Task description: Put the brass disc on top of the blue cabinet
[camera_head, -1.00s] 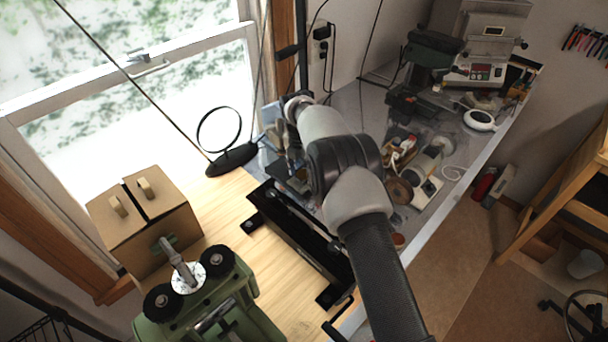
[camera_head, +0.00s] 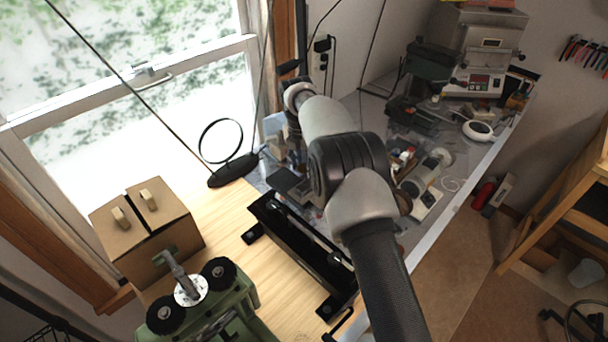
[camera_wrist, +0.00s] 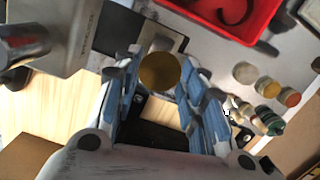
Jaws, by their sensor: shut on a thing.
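The brass disc (camera_wrist: 160,71) is between the fingertips of my gripper (camera_wrist: 157,78) in the wrist view, with blue pads on either side. My gripper is shut on it. In the head view my gripper (camera_head: 296,160) points down over the far end of the bench, partly behind my arm, and the disc is hidden there. A small bluish block (camera_head: 274,125) shows just left of my wrist by the window corner; I cannot tell if it is the blue cabinet.
A red tray (camera_wrist: 232,18) and several small round jars (camera_wrist: 268,87) lie near my gripper. A black rail-like tool (camera_head: 300,250), a cardboard box (camera_head: 150,235), a green machine (camera_head: 205,315) and a ring stand (camera_head: 232,170) occupy the wooden bench.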

